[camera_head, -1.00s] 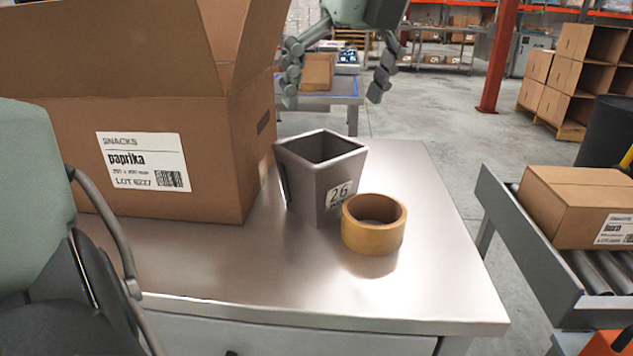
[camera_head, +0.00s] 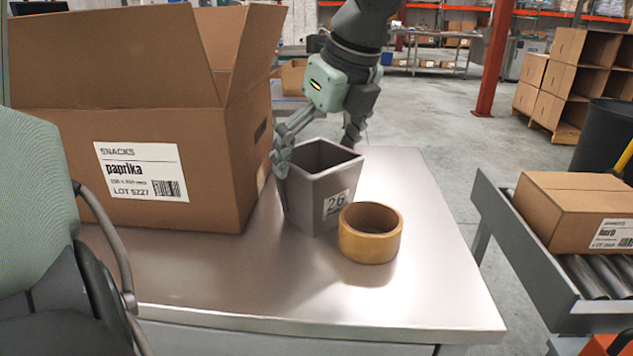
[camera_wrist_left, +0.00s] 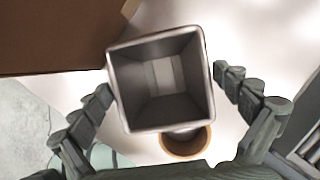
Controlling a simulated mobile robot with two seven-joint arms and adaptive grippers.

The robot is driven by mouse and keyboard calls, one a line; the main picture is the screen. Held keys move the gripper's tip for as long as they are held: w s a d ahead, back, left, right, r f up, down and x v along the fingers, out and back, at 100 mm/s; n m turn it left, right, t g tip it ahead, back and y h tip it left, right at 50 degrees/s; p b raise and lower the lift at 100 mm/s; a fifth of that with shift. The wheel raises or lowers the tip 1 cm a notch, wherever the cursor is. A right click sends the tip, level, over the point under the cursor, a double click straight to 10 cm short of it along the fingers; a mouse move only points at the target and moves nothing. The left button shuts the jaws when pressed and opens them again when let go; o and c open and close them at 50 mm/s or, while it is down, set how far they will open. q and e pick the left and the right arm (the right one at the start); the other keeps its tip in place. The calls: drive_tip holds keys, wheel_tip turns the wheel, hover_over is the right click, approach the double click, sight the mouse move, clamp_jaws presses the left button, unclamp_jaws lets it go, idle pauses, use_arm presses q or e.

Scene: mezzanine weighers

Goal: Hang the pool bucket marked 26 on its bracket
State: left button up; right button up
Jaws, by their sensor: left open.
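The pool bucket (camera_head: 315,203) is a grey, square, tapering open container with a "26" label on its front. It stands upright on the steel table. My left gripper (camera_head: 315,152) comes down over it from behind, open, with one finger at the bucket's left side and the other behind its far right rim. In the left wrist view the empty bucket (camera_wrist_left: 121,92) lies between the spread fingers of the left gripper (camera_wrist_left: 163,82). Whether either finger touches it I cannot tell. No bracket can be made out. My right gripper is not in view.
A tan tape roll (camera_head: 369,246) stands close in front of the bucket's right side. A large open carton (camera_head: 215,190) marked paprika stands close on the left. The steel table (camera_head: 420,285) is bare at front and right. A roller conveyor (camera_head: 520,265) with a box (camera_head: 565,215) stands right.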

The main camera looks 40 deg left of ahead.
use_arm(q)
drive_tip(key=shift+r, duration=0.1)
drive_tip(key=c, duration=1.5)
